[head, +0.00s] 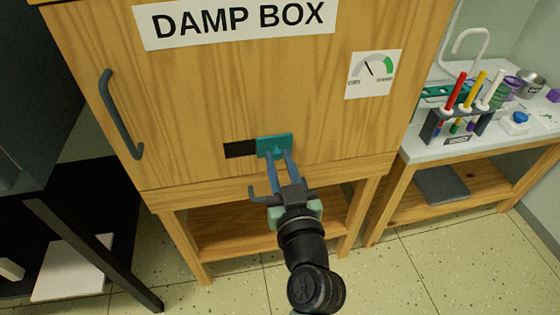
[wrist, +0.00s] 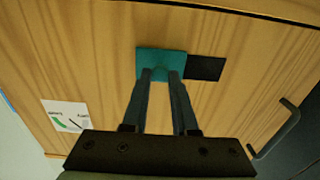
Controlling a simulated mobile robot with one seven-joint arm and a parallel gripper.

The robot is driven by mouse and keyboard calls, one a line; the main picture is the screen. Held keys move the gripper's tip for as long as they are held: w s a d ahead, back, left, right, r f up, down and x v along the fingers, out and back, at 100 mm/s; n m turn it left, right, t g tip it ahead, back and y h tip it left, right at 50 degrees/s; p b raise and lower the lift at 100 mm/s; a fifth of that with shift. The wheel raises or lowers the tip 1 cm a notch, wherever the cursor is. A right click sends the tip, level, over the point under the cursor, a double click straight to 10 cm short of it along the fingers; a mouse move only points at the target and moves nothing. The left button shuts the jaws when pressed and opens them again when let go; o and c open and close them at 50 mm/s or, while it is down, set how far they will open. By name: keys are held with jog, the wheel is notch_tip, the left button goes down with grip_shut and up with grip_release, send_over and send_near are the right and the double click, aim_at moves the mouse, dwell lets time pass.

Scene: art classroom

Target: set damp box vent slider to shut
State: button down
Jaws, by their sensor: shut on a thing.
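The damp box (head: 215,95) is a wooden cabinet with a "DAMP BOX" label. On its front is a teal vent slider (head: 285,140), to the right of a dark vent opening (head: 240,149) that is uncovered. In the wrist view the teal slider (wrist: 150,62) sits left of the dark opening (wrist: 205,68). My gripper (head: 279,153) reaches the slider from below and in front. Its two blue-grey fingers are shut on the slider, and they hide its lower middle part. The fingertips also show against the slider in the wrist view (wrist: 160,72).
A dark door handle (head: 122,115) is at the left. A dry-damp dial (head: 374,73) is at the upper right. A side table with a pen rack (head: 462,118) stands at the right. A black table (head: 95,250) stands at the left. The door surface around the slider is clear.

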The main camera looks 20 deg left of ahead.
dwell(0.4)
jog(key=s+a, duration=0.1)
jog(key=s+a+p, duration=0.1)
jog(key=a, duration=0.1)
jog(key=s+a+p, duration=0.1)
jog(key=a, duration=0.1)
jog(key=shift+s+r, duration=0.1)
jog(key=shift+s, duration=0.1)
jog(key=shift+s+a, duration=0.3)
jog(key=shift+a, duration=0.2)
jog(key=c, duration=0.7)
grip_release()
